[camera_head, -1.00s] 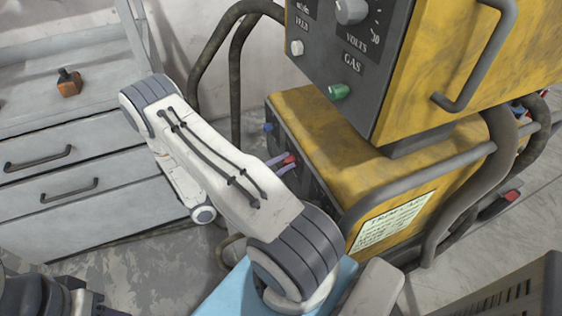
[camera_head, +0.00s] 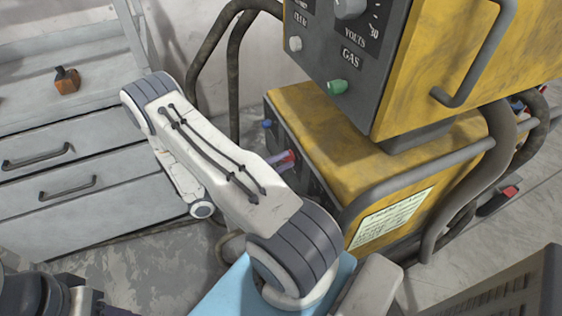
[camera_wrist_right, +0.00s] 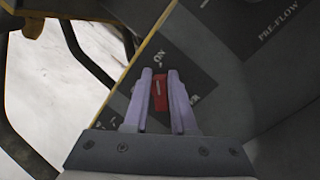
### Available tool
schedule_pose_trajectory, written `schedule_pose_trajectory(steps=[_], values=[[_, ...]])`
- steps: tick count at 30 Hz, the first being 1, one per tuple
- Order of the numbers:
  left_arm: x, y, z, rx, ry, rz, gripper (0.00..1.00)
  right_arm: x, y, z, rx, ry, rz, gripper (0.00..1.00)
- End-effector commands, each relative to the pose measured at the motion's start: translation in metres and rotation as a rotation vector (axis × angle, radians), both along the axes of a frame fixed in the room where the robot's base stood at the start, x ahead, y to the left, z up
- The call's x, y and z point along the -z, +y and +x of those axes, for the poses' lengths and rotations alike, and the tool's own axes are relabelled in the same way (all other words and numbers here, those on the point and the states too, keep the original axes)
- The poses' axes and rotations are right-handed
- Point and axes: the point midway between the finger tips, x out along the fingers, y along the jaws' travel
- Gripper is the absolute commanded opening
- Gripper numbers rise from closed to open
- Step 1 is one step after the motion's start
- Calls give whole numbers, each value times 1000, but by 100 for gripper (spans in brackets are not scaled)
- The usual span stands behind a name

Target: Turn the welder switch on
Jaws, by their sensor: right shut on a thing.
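The yellow welder's lower unit (camera_head: 385,165) stands right of centre in the head view, with its dark front panel facing left. The red welder switch (camera_wrist_right: 160,92) sits on that panel near an "ON" label in the right wrist view. It also shows as a small red patch in the head view (camera_head: 289,157). My right gripper (camera_wrist_right: 160,88) is shut on the switch, one pale finger on each side. In the head view the right fingertips (camera_head: 284,161) reach the panel, and my arm covers part of the panel. My left gripper is not in view.
The upper yellow unit (camera_head: 450,60) overhangs the panel, with a green knob (camera_head: 337,87) and a white knob (camera_head: 295,43). A blue knob (camera_head: 267,124) is left of the switch. Dark curved pipes (camera_head: 235,70) rise behind. A grey drawer cabinet (camera_head: 90,205) stands at left.

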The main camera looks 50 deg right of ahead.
Motion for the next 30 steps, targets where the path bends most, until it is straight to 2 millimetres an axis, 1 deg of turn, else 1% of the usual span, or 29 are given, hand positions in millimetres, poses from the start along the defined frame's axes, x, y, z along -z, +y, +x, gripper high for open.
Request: schedule_pose_trajectory(steps=[2, 3, 5, 14, 17, 20, 27, 30], values=[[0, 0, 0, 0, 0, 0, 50, 0, 0, 2, -6, -4, 0, 0], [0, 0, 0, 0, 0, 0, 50, 0, 0, 2, -6, -4, 0, 32], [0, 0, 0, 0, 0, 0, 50, 0, 0, 2, -5, -3, 0, 53], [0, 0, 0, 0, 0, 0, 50, 0, 0, 1, -2, -1, 0, 53], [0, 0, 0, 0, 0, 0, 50, 1, 4, 4, -4, 0, 0, 53], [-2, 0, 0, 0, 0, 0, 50, 4, 16, 10, -7, -2, 0, 53], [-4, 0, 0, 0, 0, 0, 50, 15, 57, 33, -8, -3, -1, 53], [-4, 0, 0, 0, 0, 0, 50, 19, 71, 41, -7, -3, 0, 53]])
